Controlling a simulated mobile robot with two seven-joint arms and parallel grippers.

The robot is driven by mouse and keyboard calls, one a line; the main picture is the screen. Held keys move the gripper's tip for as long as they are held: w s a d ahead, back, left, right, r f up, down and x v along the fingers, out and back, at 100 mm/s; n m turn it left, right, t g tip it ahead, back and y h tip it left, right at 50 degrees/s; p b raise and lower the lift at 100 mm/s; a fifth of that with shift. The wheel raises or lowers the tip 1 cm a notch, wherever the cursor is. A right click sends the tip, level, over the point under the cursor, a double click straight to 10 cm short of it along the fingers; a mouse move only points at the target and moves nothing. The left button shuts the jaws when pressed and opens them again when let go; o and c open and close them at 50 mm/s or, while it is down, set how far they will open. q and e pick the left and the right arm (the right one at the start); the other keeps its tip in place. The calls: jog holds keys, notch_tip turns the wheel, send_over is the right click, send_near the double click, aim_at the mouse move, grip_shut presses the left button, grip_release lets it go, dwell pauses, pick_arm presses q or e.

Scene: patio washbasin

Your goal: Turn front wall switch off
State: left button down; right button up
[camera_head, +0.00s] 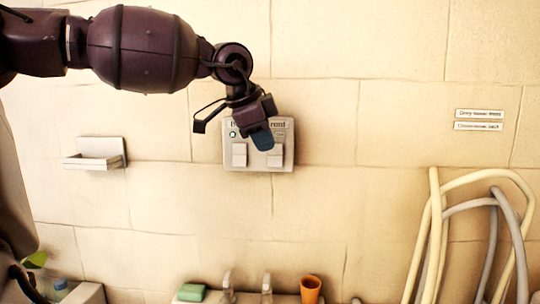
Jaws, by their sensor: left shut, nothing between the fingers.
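The switch panel (284,164) is a pale plate on the tiled wall, right of my arm's base in the picture. It has a left rocker (239,154) and a right rocker (275,155). A small green light (232,133) glows on its left side. My left gripper (262,139) is shut and empty, pointing down in front of the panel. It covers the panel's upper middle, part of its label, and any light there. I cannot tell whether the fingertips touch the panel. The rockers' tilt is too small to read. My right gripper is out of view.
A small wall shelf (97,160) is at left. Cream hose (434,230) and grey hose (489,250) hang at right below two small signs (479,120). An orange cup (310,289), green soap (191,292) and taps (228,287) stand below. The wall between is clear.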

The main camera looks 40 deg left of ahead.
aim_at(274, 165)
pick_arm(q)
jog(key=w+f, duration=0.1)
jog(key=w+a+f, duration=0.1)
jog(key=w+f, duration=0.1)
jog(key=shift+w+a+f+b, duration=0.2)
jog(key=shift+a+f+b, duration=0.1)
jog(key=shift+a, duration=0.1)
jog(key=shift+w+a, duration=0.25)
jog(key=shift+w, duration=0.1)
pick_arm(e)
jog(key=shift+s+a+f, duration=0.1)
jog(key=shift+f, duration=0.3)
pick_arm(q)
jog(key=shift+a+f, duration=0.1)
jog(key=shift+a, duration=0.05)
